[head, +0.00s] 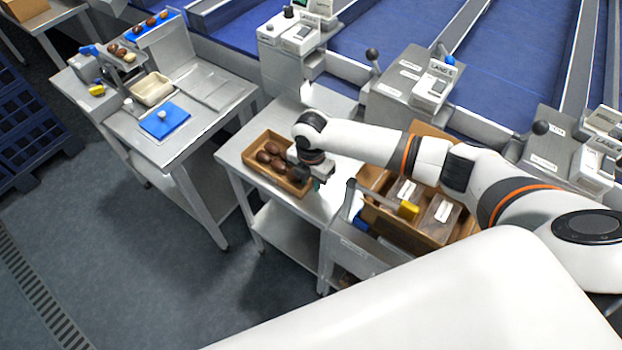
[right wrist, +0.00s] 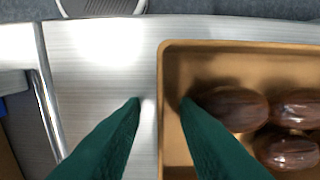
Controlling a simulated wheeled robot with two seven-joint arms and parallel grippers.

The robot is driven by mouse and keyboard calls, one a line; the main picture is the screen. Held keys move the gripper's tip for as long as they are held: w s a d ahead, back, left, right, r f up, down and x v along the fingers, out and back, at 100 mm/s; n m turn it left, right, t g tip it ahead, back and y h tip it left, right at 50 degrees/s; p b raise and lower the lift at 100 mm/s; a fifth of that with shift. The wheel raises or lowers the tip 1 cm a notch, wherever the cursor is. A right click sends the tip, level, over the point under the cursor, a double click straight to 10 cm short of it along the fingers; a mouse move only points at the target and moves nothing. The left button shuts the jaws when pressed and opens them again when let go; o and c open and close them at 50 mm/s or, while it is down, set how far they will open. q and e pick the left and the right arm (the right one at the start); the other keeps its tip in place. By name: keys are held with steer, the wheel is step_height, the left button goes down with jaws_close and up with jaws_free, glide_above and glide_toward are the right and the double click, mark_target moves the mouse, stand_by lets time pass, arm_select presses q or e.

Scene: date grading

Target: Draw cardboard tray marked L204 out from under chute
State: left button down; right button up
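A brown cardboard tray (head: 266,180) holding several dark dates stands on the steel table below the lane machines. No L204 mark can be read on it. My right gripper (head: 318,178) is at the tray's right end, reaching in from the right. In the right wrist view, its two green fingers (right wrist: 161,102) are apart, one on each side of the tray wall. One finger is over the inside of the tray (right wrist: 240,47), close to a date (right wrist: 238,108); the other is over bare steel. A gap shows between each finger and the wall. My left gripper is not in view.
A cart with a raised handle (head: 345,205) and a cardboard box (head: 436,234) of clear packs and a yellow item stands right of the table. A grading bench (head: 195,125) with a white tub and blue pad is at left. The table's front-left edge (head: 235,168) is clear.

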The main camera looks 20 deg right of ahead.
steer(key=shift+r, duration=0.1)
step_height(320, 180, up, 12)
steer(key=b, duration=0.1)
steer(key=shift+b, duration=0.35)
stand_by(0.6)
